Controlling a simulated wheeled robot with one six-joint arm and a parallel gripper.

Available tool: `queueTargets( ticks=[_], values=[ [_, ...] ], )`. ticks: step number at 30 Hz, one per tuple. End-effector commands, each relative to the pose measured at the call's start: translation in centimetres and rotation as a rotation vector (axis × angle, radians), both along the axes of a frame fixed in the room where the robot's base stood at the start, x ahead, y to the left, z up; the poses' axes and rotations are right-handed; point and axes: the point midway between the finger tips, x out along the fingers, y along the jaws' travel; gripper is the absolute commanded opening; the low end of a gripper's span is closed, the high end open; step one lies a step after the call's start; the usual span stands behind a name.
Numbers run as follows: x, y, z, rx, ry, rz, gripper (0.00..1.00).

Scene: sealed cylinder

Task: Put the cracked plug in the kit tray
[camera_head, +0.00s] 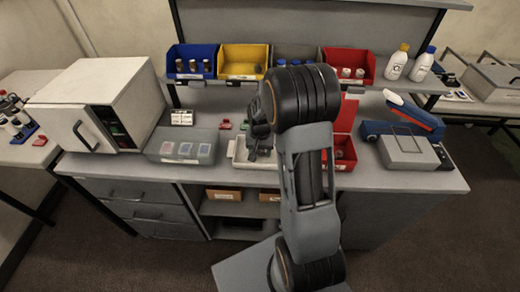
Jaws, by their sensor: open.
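My gripper (256,155) is open and points down over a white tray (237,160) on the bench. The tray lies partly behind my arm and may be the kit tray. I cannot make out a cracked plug. Small dark plug-like pieces stand in the blue bin (190,77) on the shelf. The red bin (360,72) holds small pale-topped pieces. Small red pieces (225,124) lie on the bench behind the tray. My arm hides part of the bench middle.
A white cabinet (125,80) and a grey clear-lidded box (165,155) stand left. A yellow bin (243,80) sits on the shelf. An open red box (346,165) lies right of my arm. A blue device (375,128) and two bottles (397,65) are further right.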

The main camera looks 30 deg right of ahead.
Motion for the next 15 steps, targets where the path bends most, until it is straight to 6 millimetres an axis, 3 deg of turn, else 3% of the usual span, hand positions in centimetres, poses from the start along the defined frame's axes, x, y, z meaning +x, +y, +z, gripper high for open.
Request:
queueTargets(
  ticks=[5,15],
  values=[
    [0.1,0.0,1.4,-0.001,-0.004,0.0,0.55],
    [0.1,0.0,7.8,-0.002,-0.005,0.0,0.55]
  ],
)
